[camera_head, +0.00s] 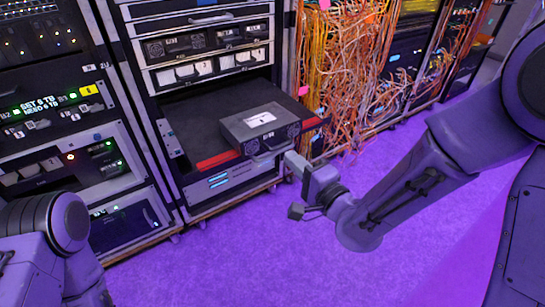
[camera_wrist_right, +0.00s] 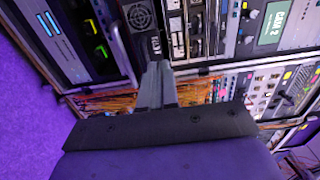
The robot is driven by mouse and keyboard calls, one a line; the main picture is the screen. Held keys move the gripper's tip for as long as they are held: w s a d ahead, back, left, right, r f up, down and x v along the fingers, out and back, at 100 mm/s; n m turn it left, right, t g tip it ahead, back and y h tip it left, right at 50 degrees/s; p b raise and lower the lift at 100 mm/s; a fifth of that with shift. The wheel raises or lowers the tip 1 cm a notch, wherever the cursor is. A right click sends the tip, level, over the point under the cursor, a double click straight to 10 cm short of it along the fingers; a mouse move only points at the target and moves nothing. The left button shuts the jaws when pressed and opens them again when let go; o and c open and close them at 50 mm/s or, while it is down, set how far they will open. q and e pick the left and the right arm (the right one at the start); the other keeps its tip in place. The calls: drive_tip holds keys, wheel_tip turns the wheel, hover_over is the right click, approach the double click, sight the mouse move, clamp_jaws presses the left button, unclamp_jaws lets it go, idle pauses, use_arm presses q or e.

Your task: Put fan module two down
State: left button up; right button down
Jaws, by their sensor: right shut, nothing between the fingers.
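A grey fan module (camera_head: 258,128) with a white label on top and a front handle rests on the dark pulled-out shelf (camera_head: 188,122) of the rack. Its number is too small to read with certainty. In the right wrist view, a fan grille and label show on the module's front (camera_wrist_right: 140,18). My right gripper (camera_head: 296,163) is shut and empty, just in front of the module's right front corner, apparently apart from it. The closed fingers also show in the right wrist view (camera_wrist_right: 157,72). My left arm shows at the lower left; its gripper is out of view.
Red strips (camera_head: 218,160) mark the shelf's front edge. Rack units with fans (camera_head: 175,46) sit above the shelf. Orange cables (camera_head: 335,60) hang in a dense tangle to the right. The purple floor (camera_head: 240,240) in front is clear.

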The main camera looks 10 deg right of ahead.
sight(267, 133)
use_arm(q)
drive_tip(key=shift+r+p, duration=0.15)
drive_tip(key=shift+p, duration=0.2)
use_arm(e)
drive_tip(key=x, duration=0.9)
